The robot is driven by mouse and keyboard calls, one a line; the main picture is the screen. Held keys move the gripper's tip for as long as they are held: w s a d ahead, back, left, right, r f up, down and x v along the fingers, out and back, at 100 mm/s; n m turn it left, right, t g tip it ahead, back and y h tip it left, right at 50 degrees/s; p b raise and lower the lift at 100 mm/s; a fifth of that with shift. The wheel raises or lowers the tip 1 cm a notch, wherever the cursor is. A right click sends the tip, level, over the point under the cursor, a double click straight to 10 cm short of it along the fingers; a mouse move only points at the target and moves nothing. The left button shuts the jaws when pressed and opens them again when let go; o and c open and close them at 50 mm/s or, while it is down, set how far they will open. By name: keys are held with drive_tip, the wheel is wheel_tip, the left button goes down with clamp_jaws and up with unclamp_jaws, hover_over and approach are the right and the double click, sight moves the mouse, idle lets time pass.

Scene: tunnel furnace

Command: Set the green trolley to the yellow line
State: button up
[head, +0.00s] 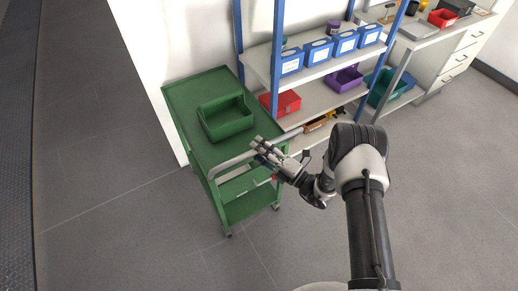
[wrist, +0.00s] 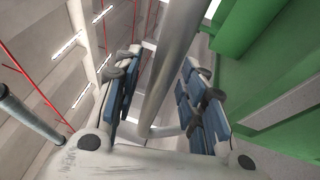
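The green trolley (head: 187,100) stands against the white wall at centre left in the head view, upright with two green shelves. Its pale handle (head: 243,158) sticks out at the near end; in the wrist view the grey bar (wrist: 172,65) runs between my fingers. My gripper (head: 263,150) is at the handle's right part. In the wrist view my gripper (wrist: 160,100) is open, its blue-padded fingers on either side of the bar with gaps visible. Part of the trolley's green side (wrist: 275,90) fills the right. No yellow line shows in either view.
A green bin (head: 227,118) sits on the trolley's top. A blue-posted shelf rack (head: 310,97) with blue boxes (head: 318,52), a red bin (head: 283,104) and a purple bin (head: 345,79) stands close to the trolley's right. Grey floor (head: 130,235) is clear in front and to the left.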

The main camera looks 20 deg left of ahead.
drive_tip(key=shift+a, duration=0.1)
drive_tip(key=shift+c, duration=0.4)
clamp_jaws()
idle(0.3)
